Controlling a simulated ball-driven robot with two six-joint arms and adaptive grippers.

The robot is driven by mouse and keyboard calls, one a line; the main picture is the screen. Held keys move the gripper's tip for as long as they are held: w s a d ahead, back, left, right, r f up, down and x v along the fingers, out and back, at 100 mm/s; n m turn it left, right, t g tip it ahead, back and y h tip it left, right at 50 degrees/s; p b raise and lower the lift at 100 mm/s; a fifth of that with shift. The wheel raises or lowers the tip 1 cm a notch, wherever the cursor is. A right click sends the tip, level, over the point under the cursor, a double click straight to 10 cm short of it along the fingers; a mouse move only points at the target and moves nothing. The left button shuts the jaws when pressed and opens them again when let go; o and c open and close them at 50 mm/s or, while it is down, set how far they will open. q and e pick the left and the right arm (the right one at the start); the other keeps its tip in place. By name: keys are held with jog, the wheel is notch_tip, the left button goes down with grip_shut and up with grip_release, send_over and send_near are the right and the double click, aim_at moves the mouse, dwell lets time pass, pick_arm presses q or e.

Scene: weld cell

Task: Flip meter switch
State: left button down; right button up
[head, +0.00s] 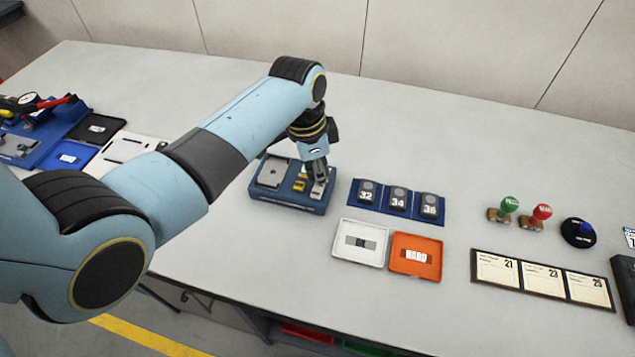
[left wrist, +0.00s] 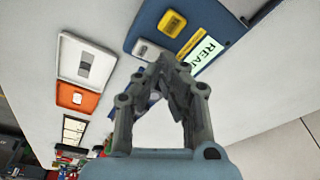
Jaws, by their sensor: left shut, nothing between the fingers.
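The blue meter box (head: 283,206) sits on the table in the middle of the head view, with a grey plate (head: 271,172) on its left half and small yellow parts (head: 299,185) on its right half. In the left wrist view the box (left wrist: 217,40) shows a yellow part (left wrist: 181,23), a small pale switch-like part (left wrist: 146,50) and a display (left wrist: 205,50) starting with "REA". My left gripper (head: 317,195) is shut and empty, over the box's right end. It also shows in the left wrist view (left wrist: 172,65), fingertips near the pale part; contact is unclear. My right gripper is out of view.
Right of the box stand a blue rack (head: 373,207) with numbered blocks, a white tray (head: 345,254) and an orange tray (head: 425,274). Stamps (head: 541,214) and a card strip (head: 541,285) lie further right. Bare table lies behind the box.

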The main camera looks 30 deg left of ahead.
pick_arm(q)
jog(key=shift+r+p, duration=0.4)
jog(key=shift+r, duration=2.4)
